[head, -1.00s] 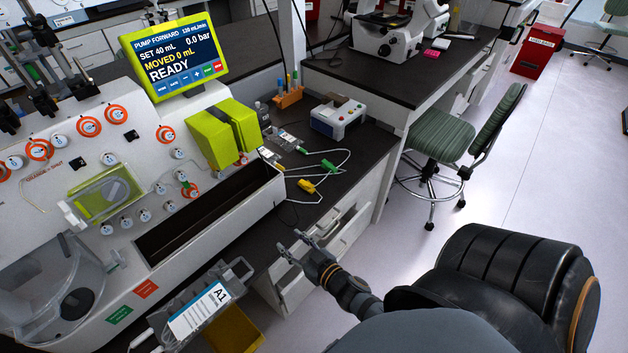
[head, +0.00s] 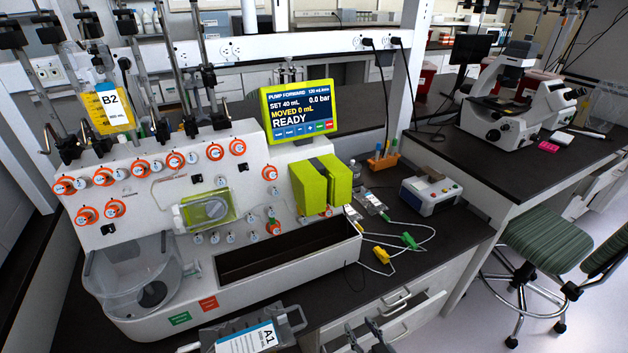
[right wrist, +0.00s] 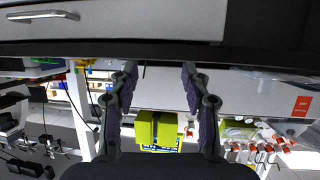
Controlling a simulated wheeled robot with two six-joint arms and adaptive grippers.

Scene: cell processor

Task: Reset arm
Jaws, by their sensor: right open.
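My right gripper (head: 366,338) shows at the bottom edge of the head view, in front of the bench drawers. Its two fingers are apart with nothing between them. The right wrist view also shows the open fingers (right wrist: 158,78), with the bench appearing upside down beyond them. My left gripper is not in either view. The cell processor (head: 150,250) stands on the bench, with a lime-green pump block (head: 321,186) and a screen (head: 300,110) reading "READY", "SET 40 mL" and "MOVED 0 mL".
An A1 bag (head: 248,340) is at the front of the processor; a B2 bag (head: 107,105) hangs at the back left. A partly open drawer (head: 405,318) is close to the right gripper. A green chair (head: 545,245) stands at the right, near a microscope (head: 520,95).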

